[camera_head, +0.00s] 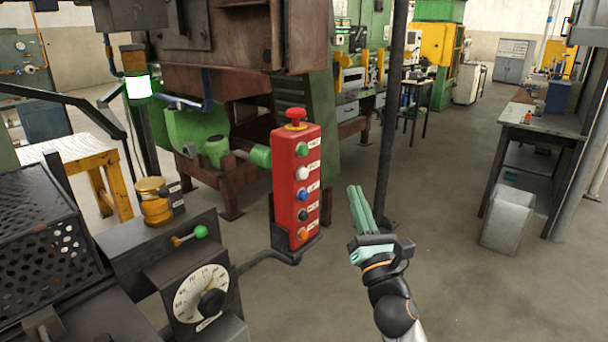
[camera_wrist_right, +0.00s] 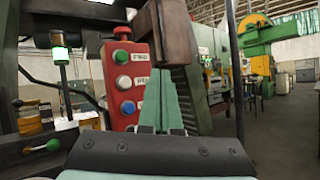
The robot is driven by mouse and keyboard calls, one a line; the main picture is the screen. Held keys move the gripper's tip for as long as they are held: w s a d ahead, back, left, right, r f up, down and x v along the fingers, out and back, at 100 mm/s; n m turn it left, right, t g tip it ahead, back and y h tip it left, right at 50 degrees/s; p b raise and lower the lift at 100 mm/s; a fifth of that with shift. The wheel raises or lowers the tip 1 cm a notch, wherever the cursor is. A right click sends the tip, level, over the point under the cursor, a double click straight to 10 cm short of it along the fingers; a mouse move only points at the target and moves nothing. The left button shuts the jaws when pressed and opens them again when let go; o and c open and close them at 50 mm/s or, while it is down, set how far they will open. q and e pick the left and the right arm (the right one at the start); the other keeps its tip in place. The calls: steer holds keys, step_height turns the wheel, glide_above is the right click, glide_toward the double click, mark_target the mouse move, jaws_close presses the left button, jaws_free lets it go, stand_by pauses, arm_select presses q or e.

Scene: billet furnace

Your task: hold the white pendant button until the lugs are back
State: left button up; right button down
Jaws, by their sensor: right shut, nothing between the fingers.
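The red pendant box (camera_head: 297,190) stands upright on a dark bracket, with a red mushroom knob on top and a column of green, white, blue, black and orange buttons. The white button (camera_head: 302,173) is second from the top; it also shows in the right wrist view (camera_wrist_right: 123,82). My right gripper (camera_head: 356,189) is to the right of the box, its green fingers shut together, empty and pointing up. It is apart from the white button. In the right wrist view the fingers (camera_wrist_right: 160,78) overlap the box's right side. I cannot make out the lugs. My left gripper is not in view.
A panel with a dial (camera_head: 202,294) and a green-knobbed lever (camera_head: 200,232) stands at left. A lit beacon (camera_head: 138,88) is behind it. A dark post (camera_head: 389,110) rises behind my right gripper. The floor to the right is open up to a bench (camera_head: 540,115) and grey bin (camera_head: 508,219).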

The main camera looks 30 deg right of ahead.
mark_target(303, 173)
steer(key=w+a+b, duration=0.2)
steer(key=w+a, duration=0.1)
steer(key=w, duration=0.5)
steer(key=shift+a+b, duration=0.2)
steer(key=shift+b, duration=0.15)
steer(key=shift+w, duration=0.1)
stand_by(1.7)
steer(key=shift+w+a, duration=0.15)
steer(key=shift+w, duration=0.25)
steer(key=shift+w+a+b, duration=0.2)
steer(key=shift+w+b, duration=0.25)
steer(key=shift+b, duration=0.1)
stand_by(4.1)
